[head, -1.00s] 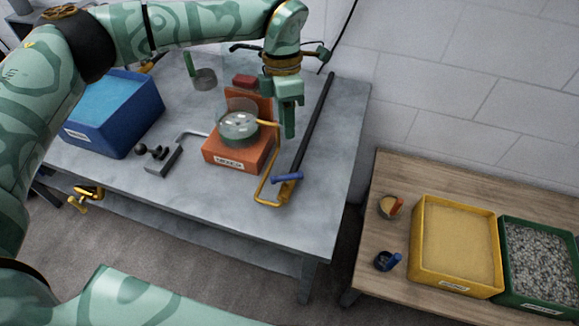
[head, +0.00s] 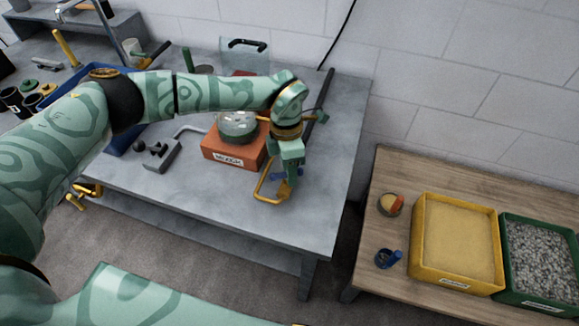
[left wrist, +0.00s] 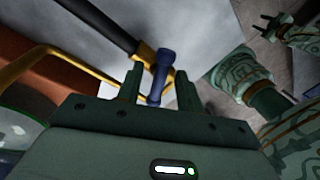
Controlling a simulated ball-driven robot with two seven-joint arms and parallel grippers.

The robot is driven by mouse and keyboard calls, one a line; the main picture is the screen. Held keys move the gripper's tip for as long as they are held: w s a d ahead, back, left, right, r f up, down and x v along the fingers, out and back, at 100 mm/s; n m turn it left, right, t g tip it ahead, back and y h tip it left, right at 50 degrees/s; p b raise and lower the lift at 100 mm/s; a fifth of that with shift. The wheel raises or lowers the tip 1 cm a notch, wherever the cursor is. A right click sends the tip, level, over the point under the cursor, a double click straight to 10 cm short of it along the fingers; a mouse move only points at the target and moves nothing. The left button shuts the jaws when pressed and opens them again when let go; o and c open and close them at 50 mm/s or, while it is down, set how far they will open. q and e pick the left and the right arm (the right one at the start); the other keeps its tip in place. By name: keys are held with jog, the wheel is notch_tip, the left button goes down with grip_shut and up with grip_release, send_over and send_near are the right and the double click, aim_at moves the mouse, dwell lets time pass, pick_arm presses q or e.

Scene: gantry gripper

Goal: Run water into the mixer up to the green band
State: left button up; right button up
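The mixer is an orange box (head: 226,152) with a white label and a clear round bowl (head: 238,125) on top. In the left wrist view the bowl's edge (left wrist: 22,128) shows at the left with a green line; the water level cannot be made out. A yellow pipe (head: 262,186) runs beside the mixer. A blue handle (left wrist: 162,68) sits where the pipe meets a black bar (left wrist: 105,22). My left gripper (head: 290,184) is open, with its fingers (left wrist: 160,90) on either side of the handle. My right gripper (left wrist: 262,26) appears small, its prongs apart.
A grey block with black knobs (head: 162,155) lies left of the mixer. A blue bin (head: 118,140) is partly behind my left arm. A wooden table at right holds a yellow sand tray (head: 416,245) and a green gravel tray (head: 507,262). The grey table's front is clear.

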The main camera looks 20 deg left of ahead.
pick_arm(q)
grip_shut()
jog(key=shift+m, duration=0.4)
jog(key=shift+s+d+m+y+b, duration=0.1)
jog(key=shift+m+y+b, duration=0.15)
jog(key=shift+m, duration=1.1)
jog(key=shift+d+m+y+b, duration=0.1)
jog(key=shift+m+y, duration=0.15)
jog(key=shift+m, duration=1.1)
grip_release()
